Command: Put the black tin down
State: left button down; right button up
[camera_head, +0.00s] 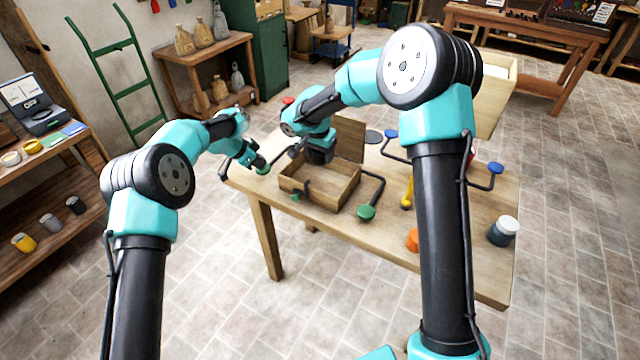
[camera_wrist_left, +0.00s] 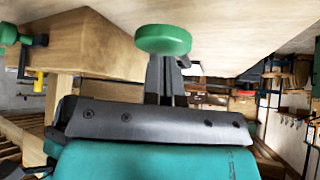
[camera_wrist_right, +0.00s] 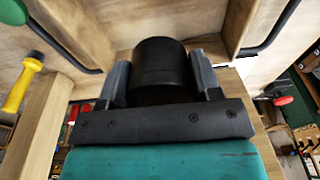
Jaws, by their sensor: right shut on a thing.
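The black tin (camera_wrist_right: 160,68) is between the fingers of my right gripper (camera_wrist_right: 160,85), which is shut on it. In the head view the tin (camera_head: 320,157) is at the back of the open wooden box (camera_head: 318,196), with the box's raised lid (camera_head: 350,138) to its right. I cannot tell whether the tin touches the box floor. My left gripper (camera_head: 256,164) is at the table's left end, by a green knob (camera_head: 262,171). In the left wrist view its fingers (camera_wrist_left: 166,78) are close together, with the green knob (camera_wrist_left: 163,40) just beyond their tips.
Another green knob (camera_head: 366,213) on a black rod stands right of the box. Blue knobs (camera_head: 391,134) (camera_head: 495,168), a yellow item (camera_head: 407,197), an orange item (camera_head: 413,240) and a dark jar (camera_head: 500,235) with a white lid are further right. The front of the tabletop has bare wood.

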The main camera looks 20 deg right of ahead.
send_over(320, 183)
jog(key=shift+s+a+f, duration=0.1)
jog(key=shift+f, duration=3.05)
jog(key=shift+f, duration=1.85)
jog(key=shift+f, duration=0.2)
jog(key=o, duration=1)
jog(key=shift+c, duration=0.2)
jog(key=r, duration=0.4)
jog(key=a+r, duration=0.1)
jog(key=r, duration=0.3)
jog(key=s+r, duration=0.1)
jog(key=r, duration=0.3)
jog(key=shift+a+r, duration=0.15)
jog(key=shift+a, duration=0.05)
